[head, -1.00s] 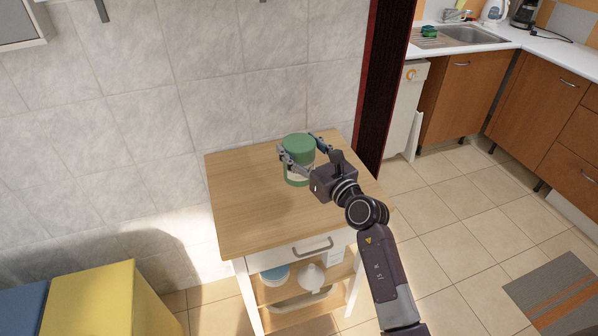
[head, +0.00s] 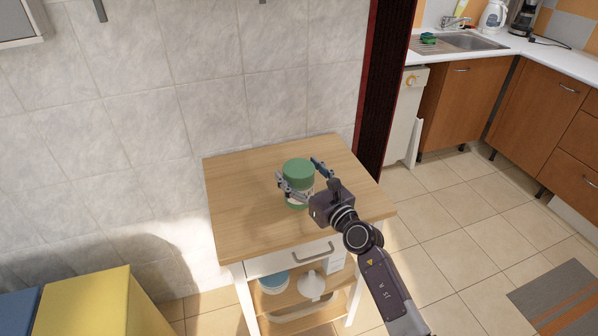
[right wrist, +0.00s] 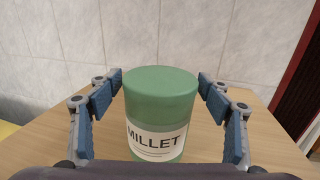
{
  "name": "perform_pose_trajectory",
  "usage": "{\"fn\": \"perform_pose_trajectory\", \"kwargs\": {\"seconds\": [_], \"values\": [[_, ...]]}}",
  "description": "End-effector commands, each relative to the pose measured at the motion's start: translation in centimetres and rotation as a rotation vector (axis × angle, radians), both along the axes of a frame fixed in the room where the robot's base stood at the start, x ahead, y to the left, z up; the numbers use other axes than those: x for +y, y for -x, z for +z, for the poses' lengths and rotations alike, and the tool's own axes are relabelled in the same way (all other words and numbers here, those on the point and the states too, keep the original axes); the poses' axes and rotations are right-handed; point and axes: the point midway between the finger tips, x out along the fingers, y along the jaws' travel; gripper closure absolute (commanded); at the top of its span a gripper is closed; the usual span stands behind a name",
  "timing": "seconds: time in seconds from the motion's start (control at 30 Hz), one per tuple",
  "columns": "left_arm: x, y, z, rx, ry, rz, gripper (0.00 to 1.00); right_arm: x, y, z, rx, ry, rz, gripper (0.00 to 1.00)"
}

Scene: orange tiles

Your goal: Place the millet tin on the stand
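The millet tin (head: 299,174) is a green-lidded cylinder with a white label. It stands upright on the wooden top of the stand (head: 243,215). In the right wrist view the tin (right wrist: 160,110) faces me with "MILLET" on its label. My right gripper (head: 302,177) has one finger on each side of the tin. The right wrist view shows its fingers (right wrist: 160,84) spread, with a small gap between each fingertip and the tin. The tin's underside is hidden. My left gripper is not in view.
The stand has a drawer with a handle (head: 314,252) and a shelf holding bowls (head: 274,281) and a white funnel-like piece (head: 311,286). The tiled wall (head: 230,110) rises behind it. Bare wood surrounds the tin. A yellow block (head: 95,305) stands at lower left.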

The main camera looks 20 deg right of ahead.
Motion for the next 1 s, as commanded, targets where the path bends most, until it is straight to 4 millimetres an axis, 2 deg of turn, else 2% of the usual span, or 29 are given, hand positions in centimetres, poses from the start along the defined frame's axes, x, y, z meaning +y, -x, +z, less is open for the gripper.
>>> {"fn": "perform_pose_trajectory", "kwargs": {"seconds": [0.3,0.47,0.8,1.0], "values": [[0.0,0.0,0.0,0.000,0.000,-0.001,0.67,0.0,0.0,0.0,-0.001,0.000,0.000,0.23],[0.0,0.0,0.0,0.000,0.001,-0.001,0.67,-0.3,1.1,-0.1,0.001,0.000,-0.001,0.23],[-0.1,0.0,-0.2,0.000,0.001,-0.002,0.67,-1.9,7.2,-0.2,0.001,0.000,-0.001,0.23],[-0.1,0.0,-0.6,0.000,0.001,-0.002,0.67,-2.6,10.1,-0.1,0.001,0.001,-0.001,0.23]]}}
